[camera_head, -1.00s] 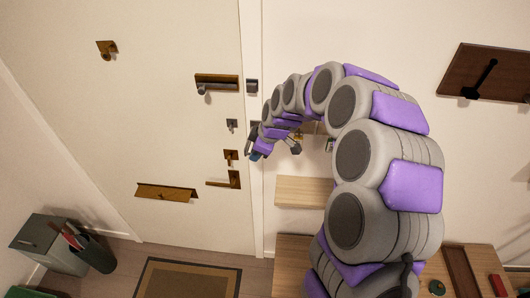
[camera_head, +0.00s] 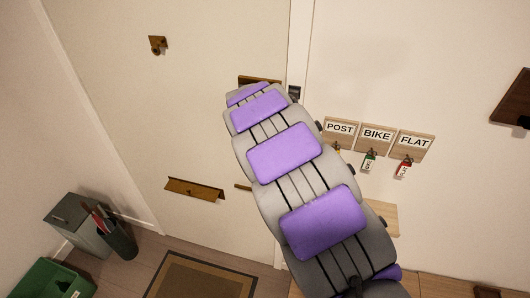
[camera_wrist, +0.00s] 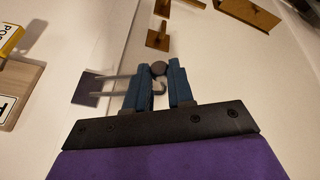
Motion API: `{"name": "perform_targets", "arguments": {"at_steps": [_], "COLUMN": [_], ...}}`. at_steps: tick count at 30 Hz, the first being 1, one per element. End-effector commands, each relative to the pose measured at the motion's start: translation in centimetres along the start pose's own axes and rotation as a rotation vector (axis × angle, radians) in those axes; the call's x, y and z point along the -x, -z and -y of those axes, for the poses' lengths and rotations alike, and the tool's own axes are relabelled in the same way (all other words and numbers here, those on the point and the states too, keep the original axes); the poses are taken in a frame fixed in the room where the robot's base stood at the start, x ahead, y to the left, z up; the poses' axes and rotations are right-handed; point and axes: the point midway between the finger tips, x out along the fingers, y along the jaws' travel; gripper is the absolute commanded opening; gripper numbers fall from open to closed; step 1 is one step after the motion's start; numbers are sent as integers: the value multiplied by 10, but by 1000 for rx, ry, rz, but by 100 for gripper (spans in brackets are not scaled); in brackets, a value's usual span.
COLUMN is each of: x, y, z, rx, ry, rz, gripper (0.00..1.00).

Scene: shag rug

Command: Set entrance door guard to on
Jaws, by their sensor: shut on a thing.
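In the wrist view the door guard has a dark plate (camera_wrist: 92,87) on the frame side. Its pale U-shaped bar (camera_wrist: 118,82) reaches across to the door side. A round dark knob (camera_wrist: 158,69) shows at the far end of the bar, between my blue fingertips. My gripper (camera_wrist: 158,78) is shut on the bar's end. I cannot tell whether the bar is looped over the knob or only beside it. The entrance door (camera_head: 130,105) looks closed.
A brown handle (camera_wrist: 158,38) and the mail slot (camera_wrist: 247,14) are on the door. Key signs, POST (camera_head: 340,130), BIKE (camera_head: 376,137) and FLAT (camera_head: 413,143), hang right of the frame with keys below.

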Motion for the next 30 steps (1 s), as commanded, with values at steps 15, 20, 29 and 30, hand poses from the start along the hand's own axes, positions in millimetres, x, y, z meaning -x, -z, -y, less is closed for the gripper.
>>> {"name": "perform_targets", "arguments": {"at_steps": [15,20,29,30], "x": [-16,-18,-23,-23], "y": [38,46,54,55], "z": [10,11,10,10], "rx": [-294,-357,-438,-444], "ry": [-119,-144,-179,-182], "rz": [50,61,78,79], "gripper": [0,0,0,0]}}
